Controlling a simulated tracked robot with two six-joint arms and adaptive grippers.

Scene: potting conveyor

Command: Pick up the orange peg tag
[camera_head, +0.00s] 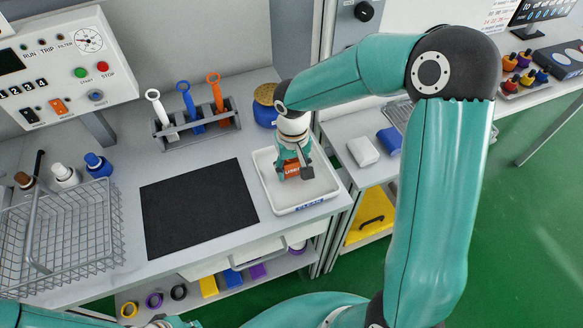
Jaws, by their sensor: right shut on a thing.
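My right gripper (293,173) points down over the white tray (325,188) with the blue "CLEAN" label. It is shut on a small orange piece with white lettering (292,169), low over the tray floor; I cannot tell whether the piece touches it. The fingers and wrist hide part of this piece. An orange peg-like piece with a ring top (215,88) stands in the grey rack (196,135), beside a blue one (187,96) and a white one (157,104). I cannot tell which orange piece is the peg tag. My left gripper is out of the picture.
A black mat (198,208) lies left of the tray. A wire basket (70,240) and small bottles (66,175) stand at the far left. A blue jar with a tan top (265,105) stands behind the tray. A control box (65,65) overhangs the back left.

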